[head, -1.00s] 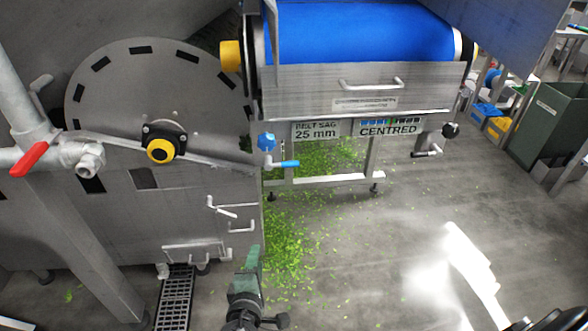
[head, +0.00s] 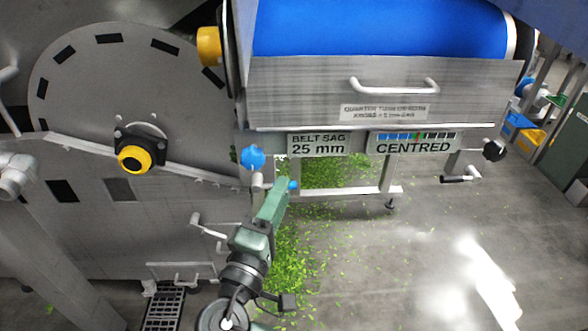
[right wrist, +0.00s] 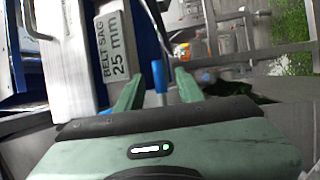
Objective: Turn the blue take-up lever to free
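The blue take-up lever (head: 293,185) sits under the belt frame, below the BELT SAG 25 mm sign (head: 318,144). My right gripper (head: 277,192) reaches up to it and hides most of it in the head view. In the right wrist view the blue lever handle (right wrist: 159,76) stands between the two green fingers of my right gripper (right wrist: 158,88). The fingers are apart, with visible gaps on both sides of the handle. My left gripper is not in view.
A blue knob (head: 252,157) is just left of the lever. A black knob (head: 494,150) and crank are at the right, near the CENTRED sign (head: 414,143). The blue belt (head: 380,28) is above. Green leaves (head: 292,262) litter the floor. Open floor lies to the right.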

